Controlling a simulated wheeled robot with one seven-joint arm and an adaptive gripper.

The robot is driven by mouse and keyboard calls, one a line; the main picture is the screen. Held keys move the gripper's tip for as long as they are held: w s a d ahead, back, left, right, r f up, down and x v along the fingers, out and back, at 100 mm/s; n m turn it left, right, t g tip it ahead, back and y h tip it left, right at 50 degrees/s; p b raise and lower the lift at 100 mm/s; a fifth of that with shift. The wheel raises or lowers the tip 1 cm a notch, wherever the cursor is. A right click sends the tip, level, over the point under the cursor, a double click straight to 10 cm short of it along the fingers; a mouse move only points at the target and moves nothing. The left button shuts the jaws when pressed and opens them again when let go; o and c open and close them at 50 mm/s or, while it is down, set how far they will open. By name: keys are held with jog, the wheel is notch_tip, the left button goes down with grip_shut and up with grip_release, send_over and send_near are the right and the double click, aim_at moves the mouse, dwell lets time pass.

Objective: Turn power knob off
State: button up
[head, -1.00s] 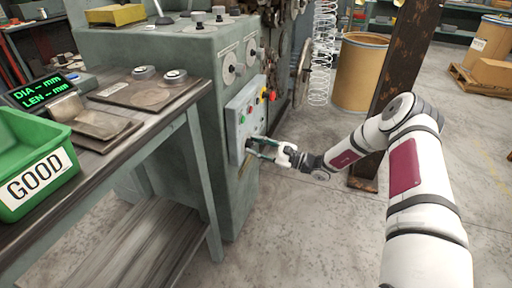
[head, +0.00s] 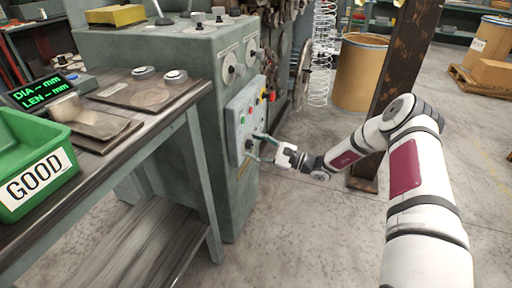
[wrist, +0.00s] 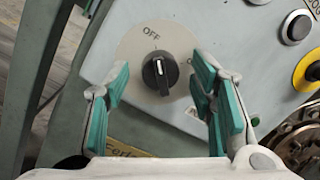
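The power knob (wrist: 160,72) is a black rotary knob on a round grey plate (wrist: 128,48) marked OFF at its upper left. Its white pointer line is close to upright in the wrist view, a little right of the OFF mark. In the head view the knob (head: 249,144) is small, low on the control panel (head: 236,122). My gripper (wrist: 160,95) has its two green-padded fingers apart, one on each side of the knob, with gaps between pads and knob. In the head view my gripper (head: 261,147) is at the panel's lower part.
The workbench (head: 170,125) with a green GOOD bin (head: 35,165) stands left. A rusty post (head: 405,60) rises behind my arm. Open floor lies below.

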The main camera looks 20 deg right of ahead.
jog(key=shift+d, duration=0.1)
jog(key=v, duration=1.2)
